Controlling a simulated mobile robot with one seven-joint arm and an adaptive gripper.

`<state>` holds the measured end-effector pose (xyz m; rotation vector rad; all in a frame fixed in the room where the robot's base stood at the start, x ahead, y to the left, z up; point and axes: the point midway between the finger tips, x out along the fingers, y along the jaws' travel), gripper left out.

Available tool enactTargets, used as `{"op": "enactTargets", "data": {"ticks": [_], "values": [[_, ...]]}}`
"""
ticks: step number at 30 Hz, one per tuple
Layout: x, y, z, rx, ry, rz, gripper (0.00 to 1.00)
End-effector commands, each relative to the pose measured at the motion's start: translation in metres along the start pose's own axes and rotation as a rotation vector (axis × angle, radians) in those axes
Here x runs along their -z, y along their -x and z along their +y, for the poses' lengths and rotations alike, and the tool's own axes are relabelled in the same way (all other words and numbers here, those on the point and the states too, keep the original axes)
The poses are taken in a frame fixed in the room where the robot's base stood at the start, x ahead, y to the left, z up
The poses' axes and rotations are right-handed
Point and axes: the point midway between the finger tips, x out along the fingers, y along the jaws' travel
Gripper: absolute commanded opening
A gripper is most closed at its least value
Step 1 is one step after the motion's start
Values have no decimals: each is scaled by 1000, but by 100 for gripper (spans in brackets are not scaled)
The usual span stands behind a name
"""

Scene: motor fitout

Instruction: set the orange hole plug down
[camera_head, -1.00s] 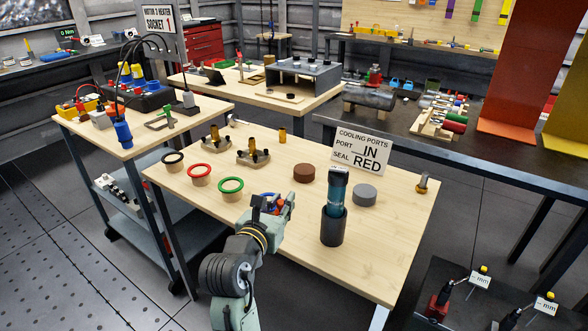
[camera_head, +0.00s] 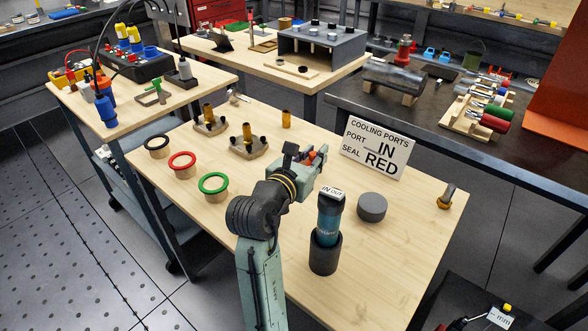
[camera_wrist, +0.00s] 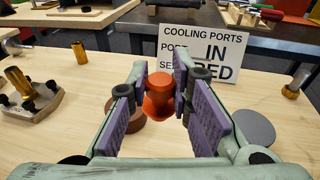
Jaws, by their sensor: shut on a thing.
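The orange hole plug (camera_wrist: 160,95) is between the purple-padded fingers of my gripper (camera_wrist: 157,92) in the wrist view. In the head view my gripper (camera_head: 308,162) is over the middle of the light wooden table (camera_head: 395,235), with only a little orange showing. A brown round disc (camera_wrist: 124,117) lies beside and partly behind the plug in the wrist view; the arm hides it in the head view. I cannot tell whether the plug touches the table or the disc.
A grey disc (camera_head: 371,207) and a teal tool in a dark holder (camera_head: 326,252) stand right of my gripper. The cooling ports sign (camera_head: 375,147) is behind. Black (camera_head: 157,143), red (camera_head: 182,160) and green (camera_head: 214,184) ringed cups stand left. Bare table lies at front right.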

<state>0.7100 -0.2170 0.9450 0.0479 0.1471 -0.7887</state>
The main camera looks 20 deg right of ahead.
Motion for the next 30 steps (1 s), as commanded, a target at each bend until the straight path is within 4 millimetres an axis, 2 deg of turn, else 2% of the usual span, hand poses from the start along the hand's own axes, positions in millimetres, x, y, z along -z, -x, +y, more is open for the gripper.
{"op": "enactTargets", "data": {"ticks": [6,13,18,21,30], "values": [[42,-6,0,0,5,7,1],[65,-10,1,0,2,4,1],[89,-13,1,1,4,5,1],[96,-14,1,0,3,3,1],[97,-14,1,0,1,2,1]]}}
